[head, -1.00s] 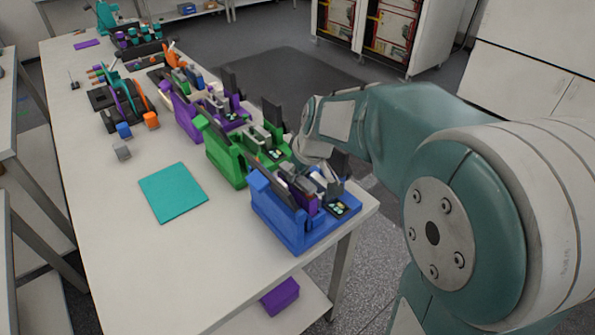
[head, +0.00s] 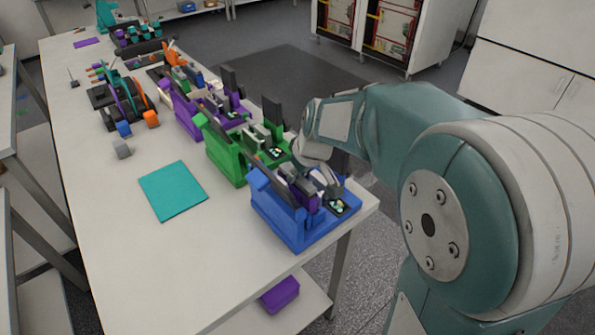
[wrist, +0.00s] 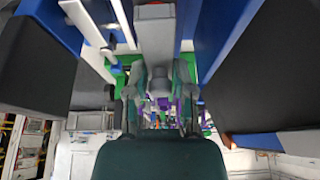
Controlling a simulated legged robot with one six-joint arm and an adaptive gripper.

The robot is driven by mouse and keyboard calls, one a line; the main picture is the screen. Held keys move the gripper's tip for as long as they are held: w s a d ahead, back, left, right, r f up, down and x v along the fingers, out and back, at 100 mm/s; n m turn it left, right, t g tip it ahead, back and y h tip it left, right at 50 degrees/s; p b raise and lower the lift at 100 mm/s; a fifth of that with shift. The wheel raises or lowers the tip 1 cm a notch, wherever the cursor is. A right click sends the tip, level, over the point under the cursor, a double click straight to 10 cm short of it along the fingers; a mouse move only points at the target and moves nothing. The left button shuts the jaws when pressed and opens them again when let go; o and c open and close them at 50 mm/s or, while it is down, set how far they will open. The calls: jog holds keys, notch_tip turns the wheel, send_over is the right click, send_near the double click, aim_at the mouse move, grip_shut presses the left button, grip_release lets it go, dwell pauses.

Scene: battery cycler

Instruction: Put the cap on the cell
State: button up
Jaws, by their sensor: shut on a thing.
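My gripper (wrist: 160,98) shows in the wrist view with its two green-grey fingers close together. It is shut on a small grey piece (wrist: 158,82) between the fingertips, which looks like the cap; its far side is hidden. In the head view my wrist hangs over the back right of the blue cycler (head: 282,217), at the near end of the bench, and its fingertips cannot be made out clearly. A grey block (wrist: 155,28) lies just beyond the fingers in the wrist view, between blue walls. I cannot make out the cell itself.
A green cycler (head: 226,160) stands just behind the blue one, and a purple one (head: 188,120) behind that. Dark upright plates flank my gripper. A teal mat (head: 172,190) lies on the bench (head: 130,255), whose near left part is clear.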

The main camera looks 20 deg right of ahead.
dwell(0.3)
jog(key=o, duration=0.9)
jog(key=o, duration=0.4)
jog(key=shift+r, duration=3.55)
